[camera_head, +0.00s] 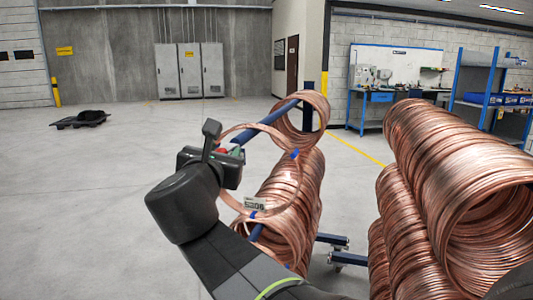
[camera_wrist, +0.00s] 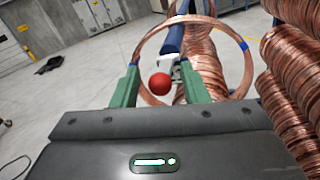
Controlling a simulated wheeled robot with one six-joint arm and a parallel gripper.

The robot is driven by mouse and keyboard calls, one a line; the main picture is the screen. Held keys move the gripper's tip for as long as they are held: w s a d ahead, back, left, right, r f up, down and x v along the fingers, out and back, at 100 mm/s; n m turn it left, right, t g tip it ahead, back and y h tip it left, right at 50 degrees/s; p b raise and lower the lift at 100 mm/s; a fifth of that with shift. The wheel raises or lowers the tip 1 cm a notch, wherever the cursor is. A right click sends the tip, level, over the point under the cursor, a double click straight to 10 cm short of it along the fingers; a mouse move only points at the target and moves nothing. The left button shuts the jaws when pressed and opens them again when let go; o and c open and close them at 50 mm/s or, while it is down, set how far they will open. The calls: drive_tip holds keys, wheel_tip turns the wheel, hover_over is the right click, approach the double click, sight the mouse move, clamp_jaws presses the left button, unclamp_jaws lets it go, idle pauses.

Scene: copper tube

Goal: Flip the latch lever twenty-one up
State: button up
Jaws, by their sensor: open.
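The latch lever shows in the wrist view as a red ball knob (camera_wrist: 160,84) on a pale metal fitting (camera_wrist: 174,67) at the end of a blue bar (camera_wrist: 175,38). My gripper (camera_wrist: 158,82) is open, with its green fingers on either side of the knob and a gap showing at each side. I cannot tell whether the lever is up or down, and its number is not readable. In the head view my gripper (camera_head: 236,152) is at the bar's near end, and only a bit of the red knob (camera_head: 222,151) shows past it.
A loose copper ring (camera_head: 264,127) stands around the bar close to my gripper. Copper coils (camera_head: 290,195) hang behind it, and larger coil stacks (camera_head: 455,165) stand at the right. The floor at the left is open, with a dark object (camera_head: 82,119) farther back.

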clamp_jaws()
drive_tip(key=shift+r, duration=0.1)
drive_tip(key=shift+p, duration=0.3)
